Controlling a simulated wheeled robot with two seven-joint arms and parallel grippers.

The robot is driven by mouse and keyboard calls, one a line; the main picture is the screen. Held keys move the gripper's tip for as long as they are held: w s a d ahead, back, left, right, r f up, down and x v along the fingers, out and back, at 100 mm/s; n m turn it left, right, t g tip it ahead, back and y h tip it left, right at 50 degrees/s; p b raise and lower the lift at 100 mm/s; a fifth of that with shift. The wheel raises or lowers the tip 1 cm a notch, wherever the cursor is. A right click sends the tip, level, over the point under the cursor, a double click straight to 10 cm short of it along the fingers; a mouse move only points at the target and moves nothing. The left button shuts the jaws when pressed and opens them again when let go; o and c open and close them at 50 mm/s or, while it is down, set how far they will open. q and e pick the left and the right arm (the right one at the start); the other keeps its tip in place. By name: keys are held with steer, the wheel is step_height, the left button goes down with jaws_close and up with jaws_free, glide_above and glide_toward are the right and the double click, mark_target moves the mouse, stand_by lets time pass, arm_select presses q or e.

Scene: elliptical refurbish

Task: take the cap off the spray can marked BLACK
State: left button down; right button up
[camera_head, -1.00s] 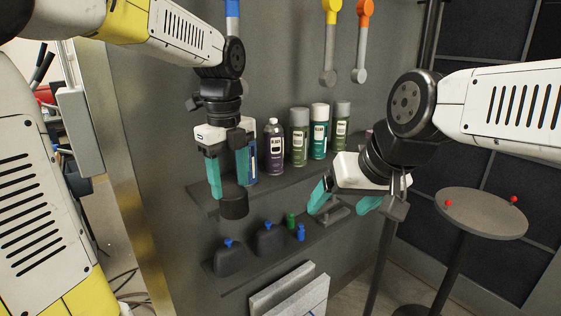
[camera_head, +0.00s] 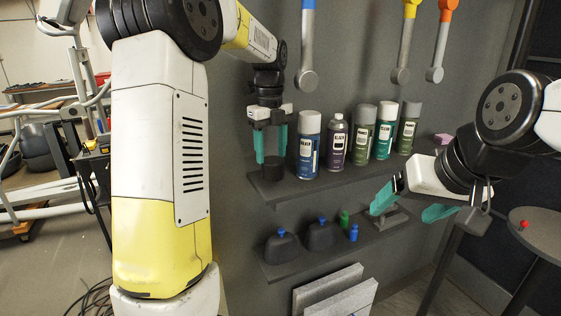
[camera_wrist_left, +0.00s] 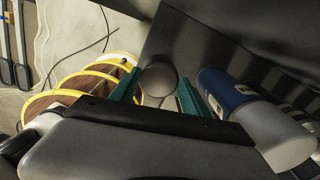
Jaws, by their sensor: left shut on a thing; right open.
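The dark purple spray can (camera_head: 336,143), whose small label seems to read BLACK, stands upright on the upper shelf between a blue can and a green one. Its narrow top is bare, with no cap on it. My left gripper (camera_head: 271,160) is shut on a dark round cap (camera_head: 272,172) over the shelf's left end; I cannot tell whether the cap touches the shelf. In the left wrist view the cap (camera_wrist_left: 158,77) shows as a grey disc between the teal fingers. My right gripper (camera_head: 410,205) is open and empty, right of the lower shelf.
The blue can (camera_head: 309,148) stands just right of my left gripper. Several capped cans continue to the right on the upper shelf (camera_head: 300,186). The lower shelf (camera_head: 300,264) holds dark bottles with blue tops (camera_head: 320,236). Tools hang above; a round table (camera_head: 540,240) stands at right.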

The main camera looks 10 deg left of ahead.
mark_target(272, 159)
arm_select(q)
steer(key=shift+s+f, duration=0.1)
steer(key=shift+f, duration=1.5)
steer(key=shift+f, duration=0.1)
steer(key=c, duration=0.5)
jaws_free()
step_height(272, 159, up, 11)
steer(key=s+r+n+t, duration=0.2)
steer(key=s+n, duration=0.6)
steer(key=s+f+n+t, duration=0.1)
steer(key=s+f+n, duration=0.1)
steer(key=s+n, duration=0.3)
steer(key=s+f+n+t+h, duration=0.1)
steer(key=s+f+n, duration=0.2)
steer(key=s+n, duration=0.3)
steer(key=s+f+n+t+h, duration=0.1)
steer(key=s+f+n+t, duration=0.1)
steer(key=s+n, duration=0.4)
steer(key=shift+f+n, duration=0.35)
steer(key=shift+n, duration=0.45)
